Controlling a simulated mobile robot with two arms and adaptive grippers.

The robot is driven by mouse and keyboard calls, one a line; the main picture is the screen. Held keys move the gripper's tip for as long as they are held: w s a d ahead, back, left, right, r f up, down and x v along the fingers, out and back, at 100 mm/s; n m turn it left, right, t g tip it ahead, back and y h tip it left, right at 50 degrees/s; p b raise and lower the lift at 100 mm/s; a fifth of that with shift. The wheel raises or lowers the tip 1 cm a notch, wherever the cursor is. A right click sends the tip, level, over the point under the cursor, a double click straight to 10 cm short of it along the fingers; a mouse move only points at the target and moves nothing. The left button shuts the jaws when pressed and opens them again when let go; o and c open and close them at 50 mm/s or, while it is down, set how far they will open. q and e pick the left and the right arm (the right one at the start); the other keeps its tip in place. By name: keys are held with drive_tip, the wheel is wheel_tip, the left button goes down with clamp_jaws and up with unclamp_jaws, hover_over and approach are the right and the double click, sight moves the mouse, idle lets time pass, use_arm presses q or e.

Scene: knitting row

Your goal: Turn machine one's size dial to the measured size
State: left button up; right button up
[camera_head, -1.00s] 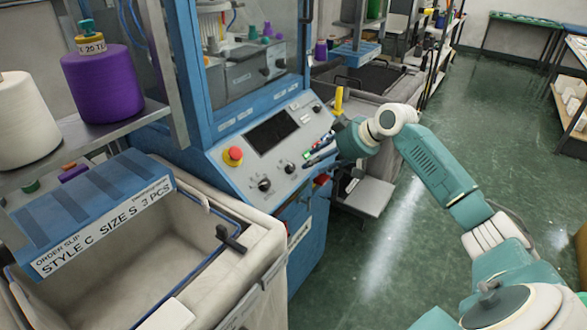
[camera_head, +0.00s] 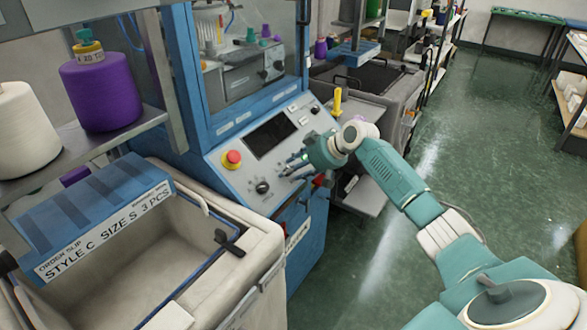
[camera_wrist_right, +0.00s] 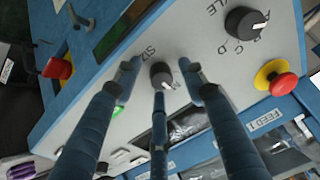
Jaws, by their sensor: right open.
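The size dial (camera_wrist_right: 161,74) is a small black knob with a white pointer line on machine one's light panel (camera_wrist_right: 190,30), beside partly hidden "SIZ" lettering. My right gripper (camera_wrist_right: 161,84) is open, with its dark fingertips spread around the dial; I cannot tell whether they touch it. The order slip (camera_head: 105,230) reads "STYLE C SIZE S 3 PCS". My left gripper is not in view.
A red stop button on yellow (camera_head: 232,159) sits on the panel near the style dial. A dark display (camera_head: 270,136) lies above the dials. A beige bin (camera_head: 190,250) stands in front at left.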

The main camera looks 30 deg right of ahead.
drive_tip(key=shift+c, duration=0.2)
clamp_jaws()
drive_tip(key=shift+s+a+r+m+p, duration=0.1)
drive_tip(key=shift+m+p, duration=0.5)
drive_tip(key=shift+p, duration=0.3)
drive_tip(key=m+p, duration=0.5)
drive_tip(key=p, duration=0.1)
drive_tip(key=shift+a+r+m+h+p, duration=0.1)
drive_tip(key=shift+m+h+p, duration=0.2)
drive_tip(key=shift+h+p, duration=0.1)
drive_tip(key=shift+f+m+p, duration=0.25)
drive_tip(key=shift+m+p, duration=1.05)
drive_tip(key=shift+p, duration=0.05)
drive_tip(key=shift+h, duration=0.3)
unclamp_jaws()
drive_tip(key=shift+o, duration=0.2)
